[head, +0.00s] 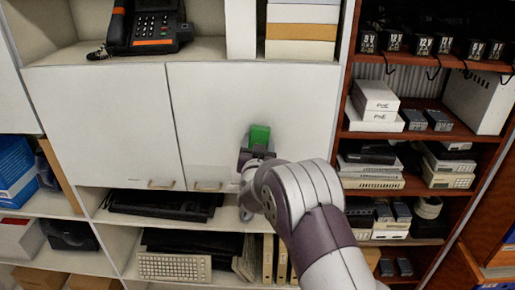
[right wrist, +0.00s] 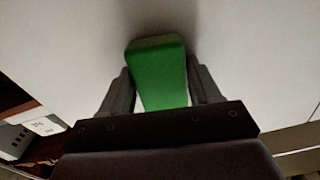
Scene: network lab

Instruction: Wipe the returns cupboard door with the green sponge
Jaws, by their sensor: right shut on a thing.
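The green sponge (head: 259,135) is held in my right gripper (head: 257,148) in front of the white right-hand cupboard door (head: 215,110). In the right wrist view the sponge (right wrist: 158,72) sits between the two dark fingers, which close on its sides. Its far end is at or very near the pale door surface (right wrist: 235,50); I cannot tell for sure whether it touches. The door is shut, with a handle (head: 208,187) at its lower left. A second shut white door (head: 100,125) is beside it on the left. My left gripper is not in view.
A desk phone (head: 150,27) and stacked boxes (head: 301,28) stand on the shelf above. Below are keyboards (head: 174,267) and binders. A brown rack (head: 345,115) with adapters and boxed devices stands close on the right.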

